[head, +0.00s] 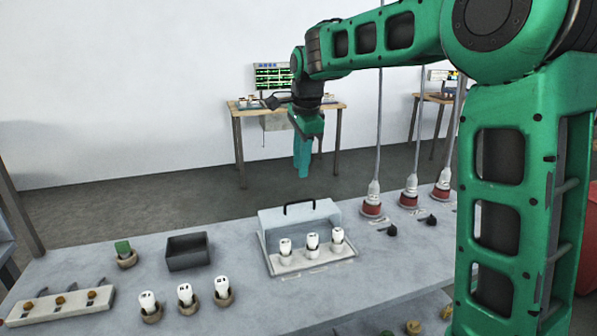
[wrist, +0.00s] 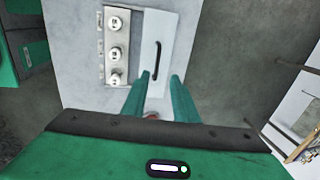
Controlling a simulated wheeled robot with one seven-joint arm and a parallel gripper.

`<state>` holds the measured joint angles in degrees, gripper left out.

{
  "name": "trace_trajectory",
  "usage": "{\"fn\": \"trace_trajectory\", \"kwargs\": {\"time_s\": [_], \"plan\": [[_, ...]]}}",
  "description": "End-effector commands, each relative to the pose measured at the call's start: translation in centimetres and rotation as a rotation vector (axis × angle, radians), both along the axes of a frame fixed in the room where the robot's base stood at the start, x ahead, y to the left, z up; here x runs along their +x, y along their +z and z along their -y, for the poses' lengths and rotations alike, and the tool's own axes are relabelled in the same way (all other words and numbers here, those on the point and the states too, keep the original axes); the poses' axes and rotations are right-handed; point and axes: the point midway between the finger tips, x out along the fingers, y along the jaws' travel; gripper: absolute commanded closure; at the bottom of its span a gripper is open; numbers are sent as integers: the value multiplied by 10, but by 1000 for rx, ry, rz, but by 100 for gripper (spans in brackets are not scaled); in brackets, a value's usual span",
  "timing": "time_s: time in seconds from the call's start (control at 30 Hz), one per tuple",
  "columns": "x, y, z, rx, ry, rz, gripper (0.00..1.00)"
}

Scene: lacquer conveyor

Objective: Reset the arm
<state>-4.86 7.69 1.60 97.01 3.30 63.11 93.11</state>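My gripper (head: 302,172) hangs from my raised green arm, pointing down above the back part of the grey table (head: 235,290). In the head view its two fingers overlap. In the wrist view my gripper (wrist: 160,77) has two green fingers apart, with nothing seen held between them. The clear lid (head: 320,217) with a black handle is below and in front of it. The lid (wrist: 171,35) also shows between and beyond the fingers in the wrist view.
A tray (head: 316,265) by the lid holds three white pieces. Three poles with red bases (head: 371,208) stand right of the lid.

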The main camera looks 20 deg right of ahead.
Motion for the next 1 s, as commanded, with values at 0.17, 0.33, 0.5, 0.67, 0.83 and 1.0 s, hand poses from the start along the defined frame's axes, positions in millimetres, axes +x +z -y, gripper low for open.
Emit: {"fn": "trace_trajectory", "kwargs": {"time_s": [0.17,0.33,0.5,0.67,0.83,1.0], "plan": [[0,0,0,0,0,0,74],[0,0,0,0,0,0,74],[-10,0,11,-12,22,-5,74],[-59,-7,56,-61,143,-33,74],[-143,-25,113,-111,348,-88,74],[-233,-52,150,-129,563,-139,74]]}}
